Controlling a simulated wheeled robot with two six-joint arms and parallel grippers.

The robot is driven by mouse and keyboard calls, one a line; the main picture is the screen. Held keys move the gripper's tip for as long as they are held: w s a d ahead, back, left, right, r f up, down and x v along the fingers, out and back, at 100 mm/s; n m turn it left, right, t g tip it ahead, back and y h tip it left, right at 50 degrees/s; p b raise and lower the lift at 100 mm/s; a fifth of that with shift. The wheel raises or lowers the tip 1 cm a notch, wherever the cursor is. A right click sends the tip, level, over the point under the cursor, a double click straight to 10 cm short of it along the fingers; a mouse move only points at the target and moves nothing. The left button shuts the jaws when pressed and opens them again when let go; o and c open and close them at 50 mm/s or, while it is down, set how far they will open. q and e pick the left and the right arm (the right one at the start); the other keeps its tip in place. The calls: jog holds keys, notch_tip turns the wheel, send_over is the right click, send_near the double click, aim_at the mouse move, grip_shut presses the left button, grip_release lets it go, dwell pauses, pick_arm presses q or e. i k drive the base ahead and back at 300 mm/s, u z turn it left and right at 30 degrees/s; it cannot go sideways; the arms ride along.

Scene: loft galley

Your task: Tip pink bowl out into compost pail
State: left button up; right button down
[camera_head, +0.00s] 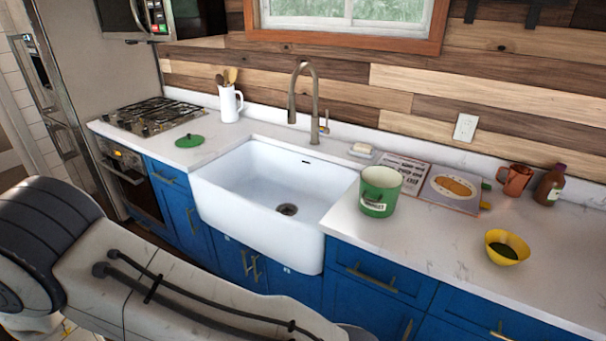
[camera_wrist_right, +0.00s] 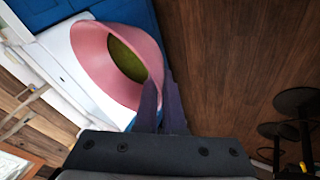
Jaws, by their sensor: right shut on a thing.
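The pink bowl (camera_wrist_right: 88,52) shows only in the right wrist view, with something green (camera_wrist_right: 127,60) inside. My right gripper (camera_wrist_right: 165,98) is shut on the bowl's rim and holds it off the floor, near the blue cabinet fronts. The pail (camera_head: 380,191) is green with a pale label and stands on the counter just right of the sink. Its top looks open; its inside bottom is hidden. A green lid (camera_head: 190,141) lies on the counter left of the sink. Neither gripper shows in the head view.
The white sink (camera_head: 262,225) is empty. Behind the pail lies an open book (camera_head: 453,188). Stools (camera_wrist_right: 300,102) stand at the wrist view's right.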

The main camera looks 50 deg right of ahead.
aim_at(377, 195)
jog(key=z, duration=0.95)
